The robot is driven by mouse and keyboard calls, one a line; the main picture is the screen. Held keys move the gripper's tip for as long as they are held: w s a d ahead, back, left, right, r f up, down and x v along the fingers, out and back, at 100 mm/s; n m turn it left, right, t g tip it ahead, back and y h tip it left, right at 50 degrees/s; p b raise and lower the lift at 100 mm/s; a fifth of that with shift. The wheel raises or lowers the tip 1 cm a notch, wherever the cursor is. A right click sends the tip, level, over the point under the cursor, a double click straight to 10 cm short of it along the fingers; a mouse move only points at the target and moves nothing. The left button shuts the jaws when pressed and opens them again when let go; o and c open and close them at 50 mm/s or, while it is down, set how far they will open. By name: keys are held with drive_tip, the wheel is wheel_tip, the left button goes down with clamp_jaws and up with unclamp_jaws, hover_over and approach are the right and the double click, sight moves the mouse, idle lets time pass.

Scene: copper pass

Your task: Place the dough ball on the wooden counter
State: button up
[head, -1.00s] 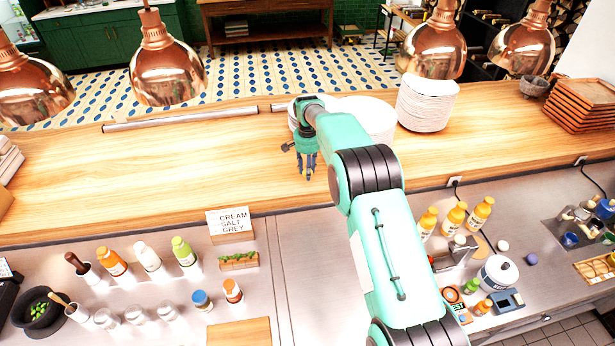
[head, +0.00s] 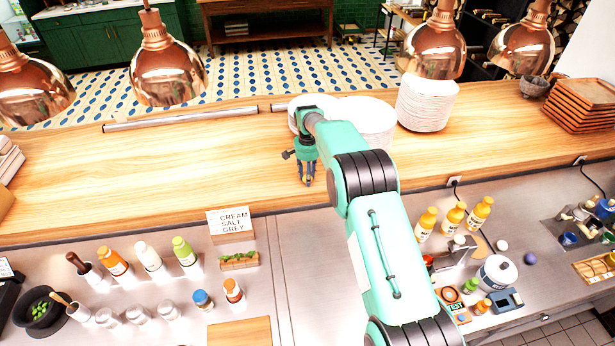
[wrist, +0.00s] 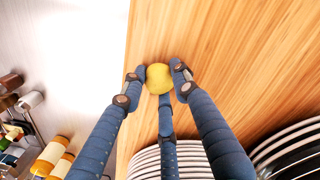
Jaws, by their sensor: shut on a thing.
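A yellow dough ball (wrist: 159,82) shows in the wrist view between the blue fingers of my gripper (wrist: 157,74), which is shut on it. In the head view my gripper (head: 306,182) points down over the front part of the long wooden counter (head: 150,165). The ball cannot be made out there. The wrist view shows bare wood (wrist: 230,50) of the counter behind and right of the ball. I cannot tell whether the ball touches the wood.
Stacks of white plates (head: 424,104) stand on the counter right of and behind my gripper. A sign (head: 230,221) stands on the lower steel worktop (head: 305,250) in front. Copper lamps (head: 166,72) hang above. The counter left of my gripper is clear.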

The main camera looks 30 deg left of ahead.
drive_tip(key=shift+f, duration=0.15)
drive_tip(key=o, duration=1.1)
wheel_tip(320, 180, up, 12)
drive_tip(key=b, duration=0.1)
idle(0.5)
drive_tip(key=shift+r, duration=0.2)
